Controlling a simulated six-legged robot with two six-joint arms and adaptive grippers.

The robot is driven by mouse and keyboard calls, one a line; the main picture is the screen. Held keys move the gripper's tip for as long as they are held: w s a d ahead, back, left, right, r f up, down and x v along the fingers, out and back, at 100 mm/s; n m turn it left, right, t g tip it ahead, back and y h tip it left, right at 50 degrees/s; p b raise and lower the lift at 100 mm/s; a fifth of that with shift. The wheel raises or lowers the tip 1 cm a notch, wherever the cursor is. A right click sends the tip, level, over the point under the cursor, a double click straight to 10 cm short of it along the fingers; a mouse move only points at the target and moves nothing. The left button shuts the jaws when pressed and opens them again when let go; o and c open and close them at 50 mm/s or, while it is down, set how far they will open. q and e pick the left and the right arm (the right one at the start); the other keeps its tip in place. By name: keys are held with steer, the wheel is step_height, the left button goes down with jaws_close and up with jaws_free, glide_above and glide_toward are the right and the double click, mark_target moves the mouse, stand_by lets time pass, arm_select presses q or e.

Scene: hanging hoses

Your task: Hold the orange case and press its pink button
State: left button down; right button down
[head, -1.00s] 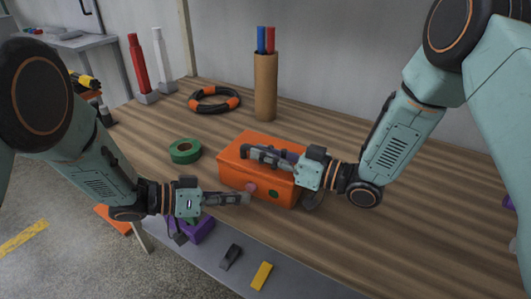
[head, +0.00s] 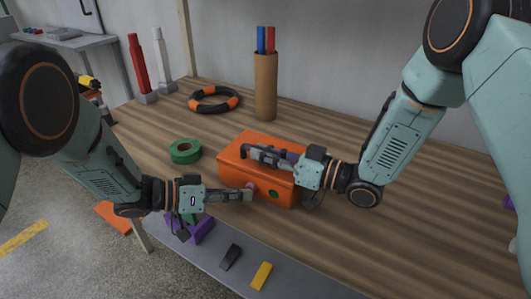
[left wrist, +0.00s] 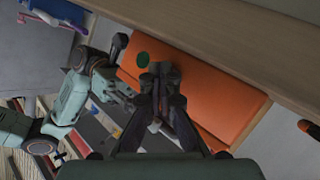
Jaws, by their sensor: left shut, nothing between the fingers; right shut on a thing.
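The orange case (head: 232,171) sits on the wooden bench near its front edge. Its front face has a pink button (head: 250,185) and a green round spot (head: 274,193). My right gripper (head: 256,154) is shut at the top of the case, seemingly on its handle. My left gripper (head: 250,194) is shut and empty, its tips right at the pink button; I cannot tell whether they touch it. In the left wrist view the shut tips (left wrist: 160,76) are in front of the case (left wrist: 215,95), beside the green spot (left wrist: 142,59); the pink button is hidden there.
A green tape roll (head: 185,151) lies left of the case. A black and orange ring (head: 214,100) and a brown tube (head: 265,90) holding red and blue sticks stand behind. A purple block (head: 203,229), a black piece (head: 230,256) and a yellow piece (head: 261,276) lie along the front.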

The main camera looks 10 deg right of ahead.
arm_select(q)
steer(key=shift+w+d, duration=0.2)
steer(key=shift+w, duration=0.05)
arm_select(e)
steer(key=shift+s+f, duration=0.15)
steer(key=shift+f, duration=0.15)
arm_select(q)
steer(key=shift+a, duration=0.1)
steer(key=shift+s+a, duration=0.4)
steer(key=shift+s, duration=0.15)
steer(key=s+a, duration=0.4)
steer(key=shift+s, duration=0.3)
stand_by(0.3)
arm_select(e)
steer(key=c, duration=1.3)
jaws_free()
steer(key=shift+w+r, duration=0.1)
steer(key=shift+w, duration=0.1)
steer(key=shift+o, duration=0.2)
steer(key=shift+r, duration=0.1)
